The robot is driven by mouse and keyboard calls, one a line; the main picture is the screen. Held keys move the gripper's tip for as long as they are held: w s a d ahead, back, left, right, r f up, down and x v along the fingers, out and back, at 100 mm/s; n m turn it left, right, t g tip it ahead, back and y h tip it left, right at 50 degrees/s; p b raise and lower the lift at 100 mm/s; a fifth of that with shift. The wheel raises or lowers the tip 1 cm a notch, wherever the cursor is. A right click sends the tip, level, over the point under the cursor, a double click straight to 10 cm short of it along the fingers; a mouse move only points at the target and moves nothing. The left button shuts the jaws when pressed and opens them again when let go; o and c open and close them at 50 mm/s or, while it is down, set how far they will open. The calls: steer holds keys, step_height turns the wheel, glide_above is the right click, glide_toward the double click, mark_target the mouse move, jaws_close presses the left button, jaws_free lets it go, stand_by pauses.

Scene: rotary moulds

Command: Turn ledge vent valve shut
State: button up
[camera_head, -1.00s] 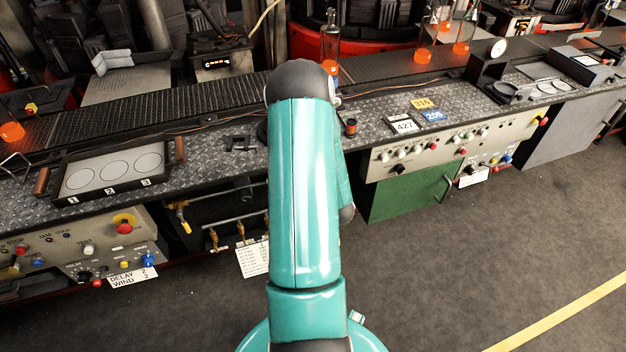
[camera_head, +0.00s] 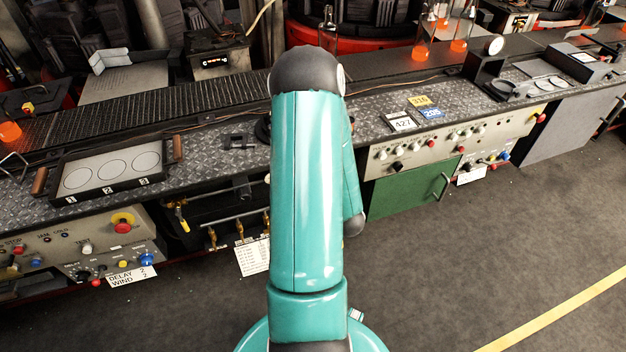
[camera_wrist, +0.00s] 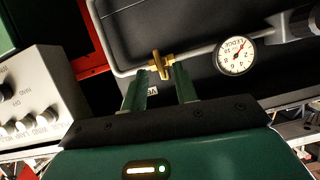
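In the wrist view, a small brass valve (camera_wrist: 161,65) sits on a thin grey pipe (camera_wrist: 195,53). A round white gauge (camera_wrist: 235,56) on the same pipe line reads what looks like "LEDGE". My gripper (camera_wrist: 160,72) has its two green fingers apart, with the brass valve between or just beyond their tips. I cannot tell whether either finger touches it. A small white label, partly hidden by the fingers, lies below the valve. In the head view my teal arm hides the gripper, and I cannot make out this valve there.
A grey control box (camera_wrist: 38,105) with several knobs stands left of the fingers in the wrist view. In the head view, a bench (camera_head: 215,155) carries a tray (camera_head: 115,172) with three discs. A green cabinet (camera_head: 410,190) is to the right. The floor in front is clear.

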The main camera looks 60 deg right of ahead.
steer(key=v, duration=0.7)
steer(key=shift+s+a+r, duration=0.1)
stand_by(0.4)
